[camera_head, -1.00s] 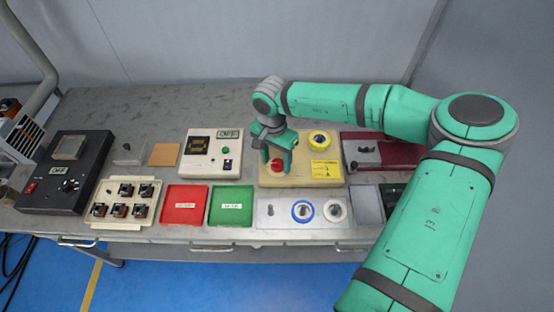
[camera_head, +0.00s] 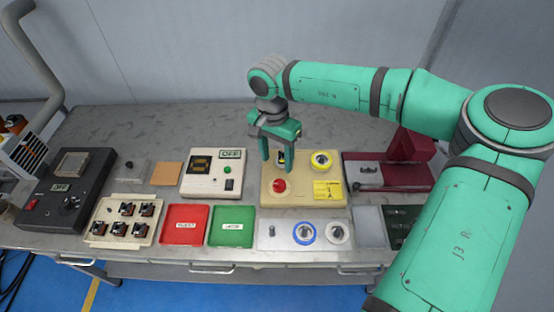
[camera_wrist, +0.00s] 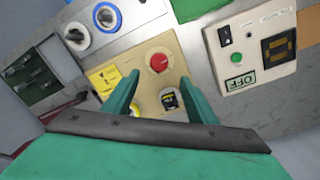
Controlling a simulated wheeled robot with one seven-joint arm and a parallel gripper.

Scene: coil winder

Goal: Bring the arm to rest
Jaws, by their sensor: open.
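My gripper (camera_head: 275,152) is open and empty, pointing down above the beige control panel (camera_head: 302,198). In the wrist view my gripper (camera_wrist: 158,88) has its two fingers apart, with the panel seen between and beyond them. The panel carries a red button (camera_head: 279,187), a yellow ring (camera_head: 321,160), a yellow label (camera_head: 328,190) and a black switch, partly hidden behind a finger in the head view. The red button (camera_wrist: 159,63) and the black switch (camera_wrist: 170,101) both show in the wrist view. The fingers look clear of the panel.
Left of the panel stands a white meter box (camera_head: 214,173) reading OFF. In front lie red (camera_head: 185,224) and green (camera_head: 232,227) trays and a grey plate with knobs (camera_head: 275,235). A dark red device (camera_head: 405,175) stands at right. The table's back left (camera_head: 130,120) is clear.

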